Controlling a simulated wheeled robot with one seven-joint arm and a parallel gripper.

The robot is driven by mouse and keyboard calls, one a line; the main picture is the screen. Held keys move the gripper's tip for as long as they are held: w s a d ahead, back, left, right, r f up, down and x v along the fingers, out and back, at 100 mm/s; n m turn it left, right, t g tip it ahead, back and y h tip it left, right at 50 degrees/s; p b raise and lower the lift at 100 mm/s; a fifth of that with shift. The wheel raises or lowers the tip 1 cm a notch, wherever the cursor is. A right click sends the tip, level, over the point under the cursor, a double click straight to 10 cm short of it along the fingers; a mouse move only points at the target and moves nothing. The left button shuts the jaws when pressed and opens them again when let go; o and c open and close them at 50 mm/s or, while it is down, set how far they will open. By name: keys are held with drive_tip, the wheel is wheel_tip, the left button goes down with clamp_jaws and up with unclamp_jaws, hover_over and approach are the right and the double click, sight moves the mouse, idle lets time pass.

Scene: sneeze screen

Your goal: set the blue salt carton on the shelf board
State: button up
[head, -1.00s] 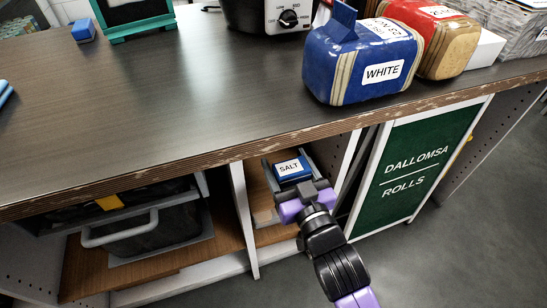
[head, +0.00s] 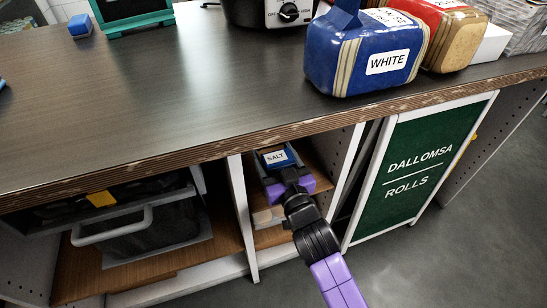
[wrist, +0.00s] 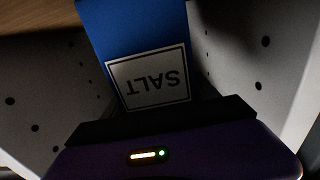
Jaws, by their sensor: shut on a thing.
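The blue salt carton (head: 276,157) with its white SALT label is in my gripper (head: 282,172), inside the narrow open bay under the counter. In the wrist view the carton (wrist: 138,30) stands between perforated side panels, its label upside down. My gripper (wrist: 165,130) is shut on it; the fingertips are mostly hidden. A wooden shelf board (head: 270,237) shows low in the bay, below the gripper. Whether the carton touches any board is hidden.
White uprights (head: 243,215) and (head: 346,190) bound the bay closely on both sides. The counter edge (head: 200,150) overhangs it. A grey bin (head: 150,235) sits in the left bay. A green sign (head: 415,165) leans at the right.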

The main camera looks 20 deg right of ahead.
drive_tip(key=shift+w+f, duration=0.1)
drive_tip(key=shift+w, duration=0.05)
drive_tip(key=o, duration=1.8)
drive_tip(key=s+p, duration=0.1)
drive_tip(key=s, duration=1.1)
drive_tip(key=s+f+g, duration=0.2)
drive_tip(key=s+f, duration=0.1)
drive_tip(key=s, duration=1.4)
drive_tip(key=shift+g, duration=0.6)
drive_tip(key=d+v, duration=0.1)
drive_tip(key=v, duration=0.4)
drive_tip(key=d+v, duration=0.1)
drive_tip(key=v, duration=0.4)
drive_tip(key=d+v, duration=0.1)
drive_tip(key=v, duration=0.4)
drive_tip(key=shift+r, duration=0.2)
